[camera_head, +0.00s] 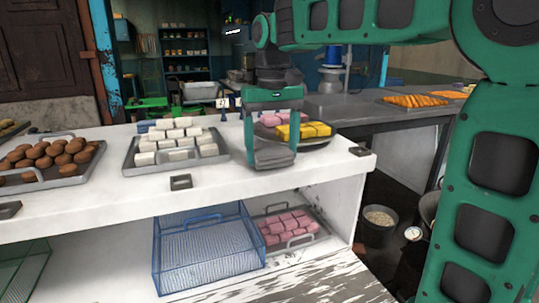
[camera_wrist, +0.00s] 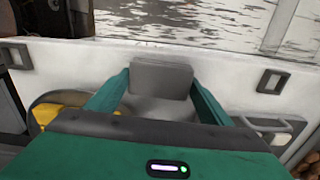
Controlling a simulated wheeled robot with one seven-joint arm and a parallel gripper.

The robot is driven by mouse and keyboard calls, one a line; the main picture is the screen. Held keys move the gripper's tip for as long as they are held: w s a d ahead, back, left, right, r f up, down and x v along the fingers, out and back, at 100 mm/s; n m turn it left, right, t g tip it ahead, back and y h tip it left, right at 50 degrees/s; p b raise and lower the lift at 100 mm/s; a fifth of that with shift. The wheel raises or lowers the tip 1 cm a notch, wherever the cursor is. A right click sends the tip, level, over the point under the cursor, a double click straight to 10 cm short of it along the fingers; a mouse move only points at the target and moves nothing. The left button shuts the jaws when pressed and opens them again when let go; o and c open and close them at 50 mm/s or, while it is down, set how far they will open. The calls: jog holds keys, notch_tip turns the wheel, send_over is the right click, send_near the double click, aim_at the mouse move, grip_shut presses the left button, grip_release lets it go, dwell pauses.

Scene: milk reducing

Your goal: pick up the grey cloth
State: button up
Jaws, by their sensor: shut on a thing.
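My gripper (camera_head: 272,148) is pointed down at the front part of the white counter, in the middle of the head view. Its green fingers are shut on a grey cloth (camera_head: 274,158), which shows as a dull grey patch between them. In the wrist view my gripper (camera_wrist: 160,80) has one finger on each side of the grey cloth (camera_wrist: 162,76), with a paler grey part closer to the palm. The cloth is at the counter's edge. I cannot tell whether it still touches the counter. Part of it is hidden by the fingers.
A tray of white blocks (camera_head: 133,169) stands left of my gripper, and a tray of brown balls (camera_head: 68,181) further left. A plate with yellow and pink pieces (camera_head: 318,142) is close behind on the right. A blue wire basket (camera_head: 208,255) is on the shelf below.

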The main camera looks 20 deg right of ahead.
aim_at(272, 150)
notch_tip(272, 150, up, 3)
jog(key=shift+a+r, duration=0.1)
jog(key=shift+r, duration=0.05)
jog(key=shift+s+a+r, duration=0.1)
jog(key=shift+s+r, duration=0.25)
jog(key=shift+s, duration=0.45)
jog(key=shift+s+r, duration=0.35)
jog(key=shift+s, duration=0.45)
jog(key=s+r, duration=0.5)
jog(key=s, duration=0.3)
jog(key=shift+s+r, duration=0.15)
jog(key=shift+s, duration=0.15)
jog(key=shift+o, duration=0.7)
